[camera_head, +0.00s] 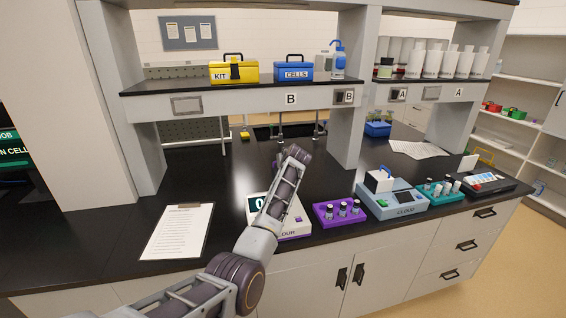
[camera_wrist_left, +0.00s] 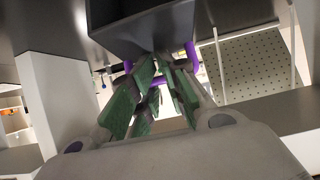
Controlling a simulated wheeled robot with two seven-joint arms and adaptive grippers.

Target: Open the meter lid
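The blue-grey meter marked CLOUD (camera_head: 405,208) stands on the bench at the right. A pale flap (camera_head: 379,182) stands up on its left part; I cannot tell whether it is the lid. A second white meter, its label partly hidden and ending in OUR (camera_head: 294,229), stands left of it behind my left arm. My left arm crosses in front of this meter, its far end (camera_head: 294,155) raised over the bench. In the left wrist view the green-padded fingers of my left gripper (camera_wrist_left: 157,80) show, but their opening is unclear. My right gripper is out of view.
A purple rack (camera_head: 324,222) with vials stands between the meters, and a teal rack (camera_head: 450,197) stands right of CLOUD. A clipboard (camera_head: 178,231) lies at left. A shelf (camera_head: 215,105) with a yellow kit and blue box (camera_head: 293,70) overhangs the back.

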